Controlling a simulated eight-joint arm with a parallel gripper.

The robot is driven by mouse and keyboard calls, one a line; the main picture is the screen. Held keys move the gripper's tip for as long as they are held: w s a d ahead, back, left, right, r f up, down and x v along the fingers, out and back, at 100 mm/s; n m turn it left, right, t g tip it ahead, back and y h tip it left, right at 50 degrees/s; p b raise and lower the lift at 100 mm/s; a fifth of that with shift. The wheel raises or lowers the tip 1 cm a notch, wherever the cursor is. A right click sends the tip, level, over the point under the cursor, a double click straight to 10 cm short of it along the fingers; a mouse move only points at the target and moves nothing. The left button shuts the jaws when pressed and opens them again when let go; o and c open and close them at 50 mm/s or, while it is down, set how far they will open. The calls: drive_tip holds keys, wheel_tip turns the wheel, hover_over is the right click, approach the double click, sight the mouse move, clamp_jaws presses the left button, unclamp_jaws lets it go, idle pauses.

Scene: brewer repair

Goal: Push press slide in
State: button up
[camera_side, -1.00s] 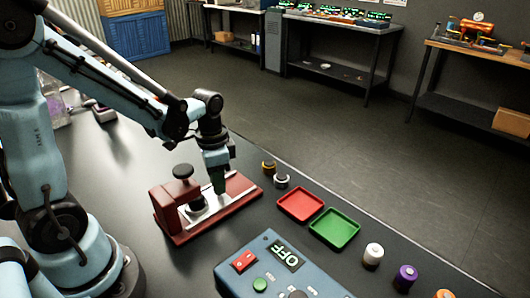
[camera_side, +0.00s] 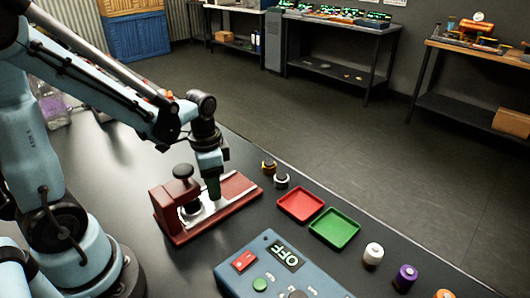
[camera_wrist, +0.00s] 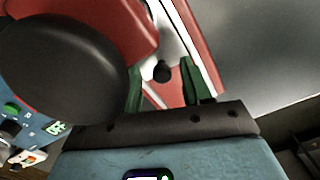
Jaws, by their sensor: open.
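The red press (camera_side: 185,228) stands on the dark bench, with a black round knob (camera_side: 183,171) on top. Its pale metal slide (camera_side: 232,197) lies along the red base and reaches out to the right of the press head. My gripper (camera_side: 213,188) points down over the slide, just right of the press head. In the wrist view the two green fingers of my gripper (camera_wrist: 162,84) stand apart, with a small dark peg (camera_wrist: 161,71) on the slide (camera_wrist: 168,40) between them. I cannot tell whether the fingers touch it. The black knob (camera_wrist: 60,70) fills the left of that view.
A red tray (camera_side: 300,205) and a green tray (camera_side: 335,228) lie right of the press. Two small capped parts (camera_side: 281,181) stand behind them. A blue control box (camera_side: 270,265) reading OFF is in front.

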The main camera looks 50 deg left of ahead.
wheel_tip(320, 180, up, 12)
idle(0.7)
drive_tip(key=d+n+t, duration=0.1)
drive_tip(key=t, duration=0.1)
drive_tip(key=d+f+n+t, duration=0.1)
drive_tip(key=d+n+t, duration=0.1)
drive_tip(key=d+f+n+t, duration=0.1)
drive_tip(key=d+t, duration=0.1)
drive_tip(key=t, duration=0.1)
drive_tip(key=shift+n, duration=0.3)
